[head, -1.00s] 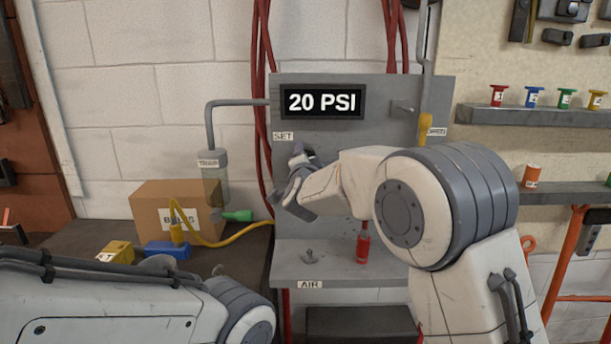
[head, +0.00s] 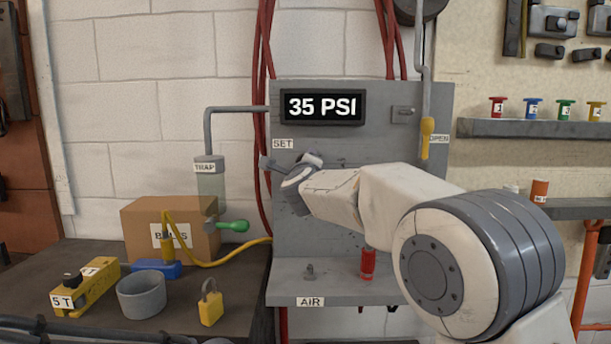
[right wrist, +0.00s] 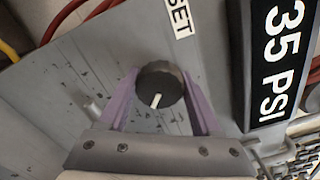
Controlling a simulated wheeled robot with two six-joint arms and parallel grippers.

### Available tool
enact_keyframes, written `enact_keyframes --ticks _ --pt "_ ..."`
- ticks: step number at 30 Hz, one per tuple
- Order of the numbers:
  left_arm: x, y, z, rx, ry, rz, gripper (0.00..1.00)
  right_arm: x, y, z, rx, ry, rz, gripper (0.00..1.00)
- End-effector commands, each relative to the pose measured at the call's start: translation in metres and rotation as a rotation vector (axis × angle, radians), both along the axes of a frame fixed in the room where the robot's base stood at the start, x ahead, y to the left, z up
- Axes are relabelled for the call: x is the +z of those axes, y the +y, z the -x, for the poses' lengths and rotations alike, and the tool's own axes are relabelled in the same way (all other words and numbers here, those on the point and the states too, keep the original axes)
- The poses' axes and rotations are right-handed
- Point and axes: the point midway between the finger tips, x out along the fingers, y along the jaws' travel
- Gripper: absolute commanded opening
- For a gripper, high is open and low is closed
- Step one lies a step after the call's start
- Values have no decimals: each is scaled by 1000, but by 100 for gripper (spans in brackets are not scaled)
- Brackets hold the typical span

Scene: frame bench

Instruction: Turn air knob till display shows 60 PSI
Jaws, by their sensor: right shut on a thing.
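The display (head: 322,106) on the grey panel reads 35 PSI, and it also shows at the right of the right wrist view (right wrist: 280,60). The dark round air knob (right wrist: 160,88) with a white pointer line sits below the SET label (right wrist: 180,17). My right gripper (right wrist: 160,95) has its purple fingers on both sides of the knob, shut on it. In the head view my right gripper (head: 290,172) is at the panel under the SET label, and it hides the knob. My left gripper is out of view; only part of my left arm shows at the lower left.
A grey shelf (head: 340,291) marked AIR juts out below, with a red cylinder (head: 367,264). A yellow OPEN handle (head: 427,138) hangs right. On the left bench are a cardboard box (head: 140,235), grey cup (head: 142,296) and yellow padlock (head: 211,307).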

Motion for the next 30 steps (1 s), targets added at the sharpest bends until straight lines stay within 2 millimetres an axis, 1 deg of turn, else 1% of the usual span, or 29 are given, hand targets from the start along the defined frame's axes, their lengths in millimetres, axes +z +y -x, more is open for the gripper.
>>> enact_keyframes --ticks 1,15,24,30 --pt "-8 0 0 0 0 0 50 -4 0 0 0 0 -44 10" --pt "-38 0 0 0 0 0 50 -4 0 0 -1 1 -485 10" --pt "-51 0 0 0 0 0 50 -3 0 0 -1 3 -706 10" --pt "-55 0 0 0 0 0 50 -3 0 0 0 3 -797 10"
